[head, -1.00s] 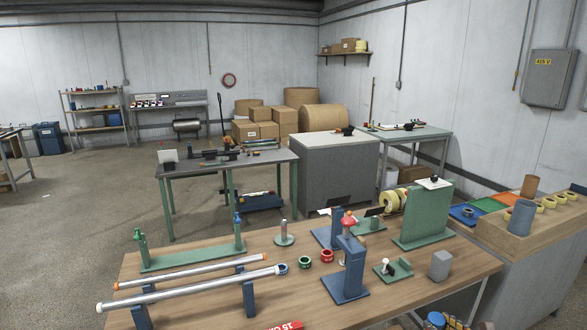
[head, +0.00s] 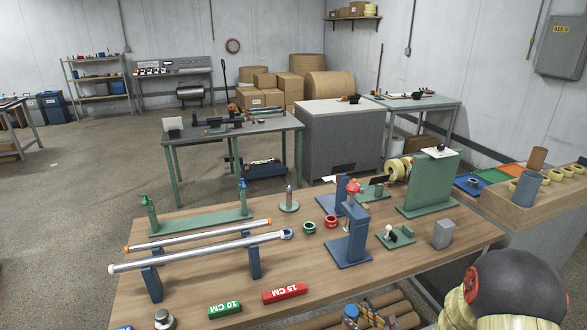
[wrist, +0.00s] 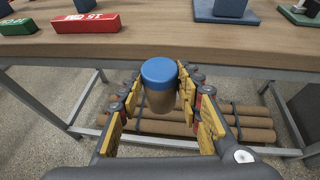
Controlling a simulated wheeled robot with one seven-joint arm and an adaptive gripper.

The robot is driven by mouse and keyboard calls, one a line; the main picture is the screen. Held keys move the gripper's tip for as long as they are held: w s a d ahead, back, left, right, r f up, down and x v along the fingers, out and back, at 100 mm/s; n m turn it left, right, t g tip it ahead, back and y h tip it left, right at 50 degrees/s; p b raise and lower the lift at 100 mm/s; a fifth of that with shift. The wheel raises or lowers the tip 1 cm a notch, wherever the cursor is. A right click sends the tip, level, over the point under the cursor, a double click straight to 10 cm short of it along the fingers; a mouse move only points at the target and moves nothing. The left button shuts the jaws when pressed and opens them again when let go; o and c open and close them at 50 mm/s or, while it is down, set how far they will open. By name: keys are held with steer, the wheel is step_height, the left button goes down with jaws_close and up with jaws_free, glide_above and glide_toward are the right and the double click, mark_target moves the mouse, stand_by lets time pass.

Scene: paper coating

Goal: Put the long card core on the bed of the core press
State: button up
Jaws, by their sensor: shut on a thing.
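My gripper (wrist: 160,105) is shut on a brown card core (wrist: 160,100) with a blue end, seen nearly end-on in the wrist view. Its full length is hidden. The core is in front of the bench edge, above the lower shelf. In the head view its blue end (head: 351,311) shows at the bottom, beside the yellow-padded fingers. A blue stand with a red knob (head: 353,187) and a flat blue base (head: 348,252) stands on the bench and looks like the core press. My gripper is apart from it, on the near side.
Red (head: 284,293) and green (head: 224,309) length blocks lie near the front edge of the wooden bench (head: 310,270). Two metal rods (head: 200,250) rest on blue supports at left. A grey block (head: 443,234) stands at right. Several brown cores (wrist: 150,127) lie on the shelf below.

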step_height(320, 180, up, 14)
steer(key=w+m+h, duration=0.2)
steer(key=w, duration=0.1)
steer(key=shift+t, duration=0.4)
steer(key=shift+s, duration=0.1)
